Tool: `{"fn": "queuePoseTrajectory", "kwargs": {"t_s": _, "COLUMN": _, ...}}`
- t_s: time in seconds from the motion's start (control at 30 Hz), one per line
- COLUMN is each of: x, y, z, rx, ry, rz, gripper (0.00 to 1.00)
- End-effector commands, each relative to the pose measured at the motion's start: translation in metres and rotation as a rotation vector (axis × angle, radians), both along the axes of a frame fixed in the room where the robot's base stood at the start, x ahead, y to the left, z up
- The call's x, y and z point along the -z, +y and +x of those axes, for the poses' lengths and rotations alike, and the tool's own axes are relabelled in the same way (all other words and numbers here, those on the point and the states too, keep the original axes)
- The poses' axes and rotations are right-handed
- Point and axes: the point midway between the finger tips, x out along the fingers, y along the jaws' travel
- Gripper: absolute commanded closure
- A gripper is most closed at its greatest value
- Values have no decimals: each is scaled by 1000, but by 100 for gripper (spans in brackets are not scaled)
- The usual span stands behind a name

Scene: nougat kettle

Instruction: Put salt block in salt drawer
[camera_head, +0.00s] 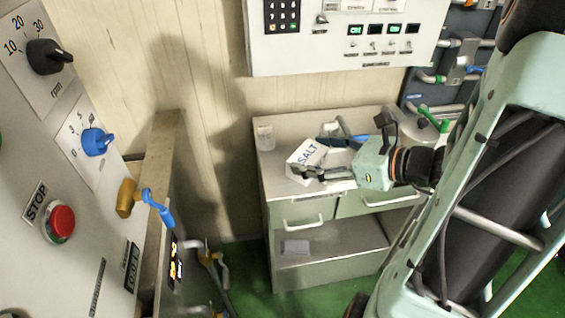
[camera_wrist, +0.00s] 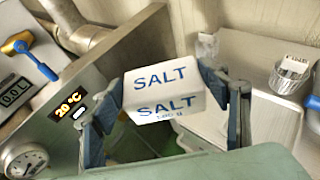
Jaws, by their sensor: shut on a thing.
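The salt block (camera_head: 306,154) is a white block with blue "SALT" lettering. In the wrist view the salt block (camera_wrist: 162,92) sits between the two fingers of my gripper (camera_wrist: 165,105), which is shut on it. In the head view my gripper (camera_head: 322,172) holds the block at the cabinet's left part, over or near its top; the exact height is hard to tell. The cabinet (camera_head: 272,165) has a left drawer (camera_head: 303,214) and a right drawer (camera_head: 385,199) with pale handles. Both look shut. No salt label on a drawer is readable.
A small clear container (camera_head: 265,137) stands at the cabinet top's back left. Blue-handled items (camera_head: 340,135) lie behind the block. A grey block (camera_head: 295,247) lies on the lower shelf. A control panel (camera_head: 60,150) with knobs and a brass-and-blue valve (camera_head: 145,202) stands at left.

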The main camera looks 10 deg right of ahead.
Motion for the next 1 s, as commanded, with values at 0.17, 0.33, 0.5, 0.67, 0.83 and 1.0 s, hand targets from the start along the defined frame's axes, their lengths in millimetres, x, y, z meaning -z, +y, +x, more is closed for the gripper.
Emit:
{"fn": "queuePoseTrajectory", "kwargs": {"t_s": 0.17, "x": 8, "y": 3, "z": 16, "rx": -1, "ry": 0, "rz": 4, "gripper": 74}}
{"fn": "queuePoseTrajectory", "kwargs": {"t_s": 0.33, "x": 24, "y": 6, "z": 52, "rx": -1, "ry": 0, "rz": 4, "gripper": 74}}
{"fn": "queuePoseTrajectory", "kwargs": {"t_s": 0.5, "x": 40, "y": 9, "z": 88, "rx": -1, "ry": 0, "rz": 4, "gripper": 74}}
{"fn": "queuePoseTrajectory", "kwargs": {"t_s": 0.67, "x": 65, "y": 11, "z": 108, "rx": 0, "ry": 2, "rz": 6, "gripper": 74}}
{"fn": "queuePoseTrajectory", "kwargs": {"t_s": 0.83, "x": 84, "y": 11, "z": 126, "rx": 1, "ry": -1, "rz": 3, "gripper": 74}}
{"fn": "queuePoseTrajectory", "kwargs": {"t_s": 1.0, "x": 91, "y": 12, "z": 133, "rx": 1, "ry": -3, "rz": 3, "gripper": 74}}
